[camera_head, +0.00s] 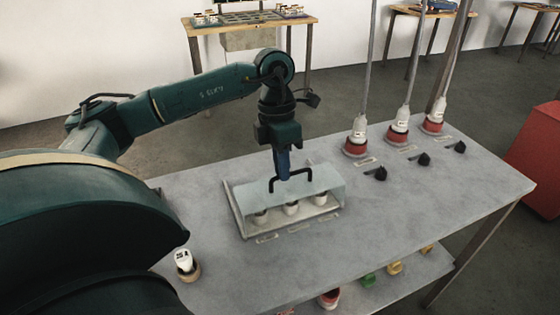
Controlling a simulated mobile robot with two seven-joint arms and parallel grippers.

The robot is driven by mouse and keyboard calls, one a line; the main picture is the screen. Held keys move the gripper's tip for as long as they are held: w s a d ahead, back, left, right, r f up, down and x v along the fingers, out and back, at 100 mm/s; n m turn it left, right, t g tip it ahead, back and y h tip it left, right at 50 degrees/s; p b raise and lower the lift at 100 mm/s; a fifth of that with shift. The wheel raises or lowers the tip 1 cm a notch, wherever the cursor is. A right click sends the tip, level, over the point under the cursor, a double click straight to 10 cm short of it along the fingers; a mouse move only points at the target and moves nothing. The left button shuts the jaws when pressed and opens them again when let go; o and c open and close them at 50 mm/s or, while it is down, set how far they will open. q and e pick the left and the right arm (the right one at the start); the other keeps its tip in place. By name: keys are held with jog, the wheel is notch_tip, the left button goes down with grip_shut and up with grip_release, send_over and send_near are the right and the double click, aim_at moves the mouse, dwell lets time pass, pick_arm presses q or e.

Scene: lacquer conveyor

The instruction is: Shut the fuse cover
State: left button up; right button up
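The fuse cover (318,183) is a pale, see-through lid with a black bar handle (305,172). It stands tilted over a shallow grey fuse tray (241,217) on the table. Several white fuses (291,208) show in the tray under and in front of the cover's lower edge. My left gripper (284,177) points down at the handle, with its blue fingers at or touching the bar. The fingers are seen edge-on and overlap, so their gap is hidden. My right gripper is out of view.
A lone white fuse (184,261) stands in a holder at the table's (420,205) front left. Red-based plugs (356,137) with poles or cables, and black knobs (380,174), line the right. Coloured items (395,267) lie on a lower shelf.

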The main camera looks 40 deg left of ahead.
pick_arm(q)
jog(key=o, duration=0.4)
jog(key=shift+d, duration=0.1)
jog(key=shift+o, duration=0.2)
jog(key=shift+r, duration=0.1)
notch_tip(320, 180, up, 13)
jog(key=w+a+p, duration=0.1)
jog(key=a, duration=0.1)
jog(key=shift+a+p, duration=0.15)
jog(key=shift+p, duration=0.15)
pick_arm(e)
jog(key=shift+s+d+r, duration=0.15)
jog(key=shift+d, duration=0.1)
pick_arm(q)
jog(key=shift+w, duration=0.1)
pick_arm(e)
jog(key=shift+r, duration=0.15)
